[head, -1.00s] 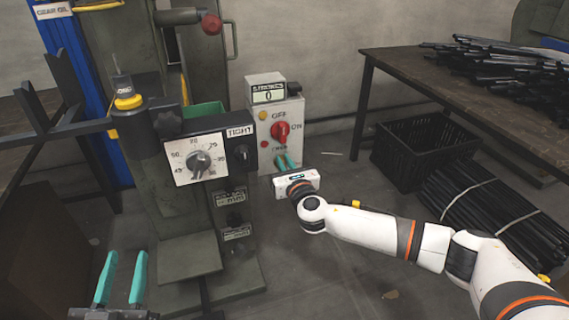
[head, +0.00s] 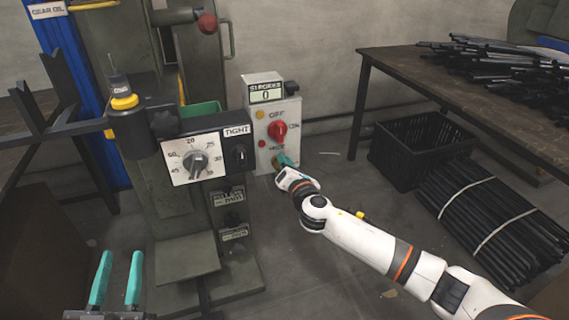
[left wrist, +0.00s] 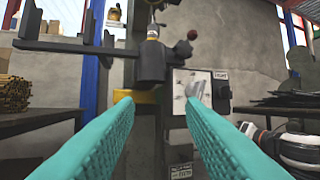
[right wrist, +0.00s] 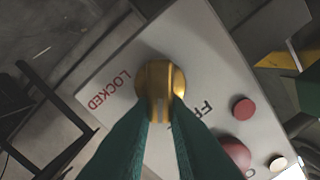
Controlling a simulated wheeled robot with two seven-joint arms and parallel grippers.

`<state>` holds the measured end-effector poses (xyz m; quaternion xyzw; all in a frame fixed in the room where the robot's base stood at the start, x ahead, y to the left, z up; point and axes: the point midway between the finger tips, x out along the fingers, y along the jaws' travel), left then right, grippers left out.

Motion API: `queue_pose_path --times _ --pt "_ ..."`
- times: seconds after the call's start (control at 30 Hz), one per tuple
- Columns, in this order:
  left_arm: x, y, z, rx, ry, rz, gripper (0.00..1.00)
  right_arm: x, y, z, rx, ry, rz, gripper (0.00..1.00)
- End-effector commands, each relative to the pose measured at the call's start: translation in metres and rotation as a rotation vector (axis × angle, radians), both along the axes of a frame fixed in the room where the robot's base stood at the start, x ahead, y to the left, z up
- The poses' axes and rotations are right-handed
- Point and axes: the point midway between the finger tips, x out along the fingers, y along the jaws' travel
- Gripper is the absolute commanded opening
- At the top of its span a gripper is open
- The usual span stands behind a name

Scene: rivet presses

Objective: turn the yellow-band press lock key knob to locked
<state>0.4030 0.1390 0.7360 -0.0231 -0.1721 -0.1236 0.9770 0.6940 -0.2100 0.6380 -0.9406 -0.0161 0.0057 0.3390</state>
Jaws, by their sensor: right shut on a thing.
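The yellow-band press (head: 165,215) stands at left centre in the head view, with a yellow band (head: 124,102) near its top. The grey control box (head: 291,112) beside it carries the lock key knob. In the right wrist view the brass knob (right wrist: 160,86) sits between the fingertips of my right gripper (right wrist: 160,104), which is shut on it. The word LOCKED (right wrist: 110,90) is left of the knob; another label right of it is partly hidden by a finger. The knob's exact angle is unclear. My left gripper (head: 117,255) is open and empty, low in front of the press.
A red rotary switch (head: 277,131) and a counter reading 0 (head: 266,95) are above the knob. A black crate (head: 420,150), rod bundles (head: 490,215) and a table (head: 390,70) are at right.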

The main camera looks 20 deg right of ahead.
Motion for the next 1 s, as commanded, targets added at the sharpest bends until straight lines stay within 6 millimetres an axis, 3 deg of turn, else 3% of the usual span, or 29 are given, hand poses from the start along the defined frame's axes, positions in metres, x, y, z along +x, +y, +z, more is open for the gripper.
queue_pose_path --times 0.6,1.0 --pt "-0.006 -0.002 0.019 -0.031 -0.119 -0.010 0.36 0.000 -0.005 -0.011 0.579 0.023 -0.002 0.00" --pt "-0.005 -0.002 0.016 -0.030 -0.107 -0.009 0.36 0.000 -0.006 -0.014 0.824 0.031 -0.002 0.00"
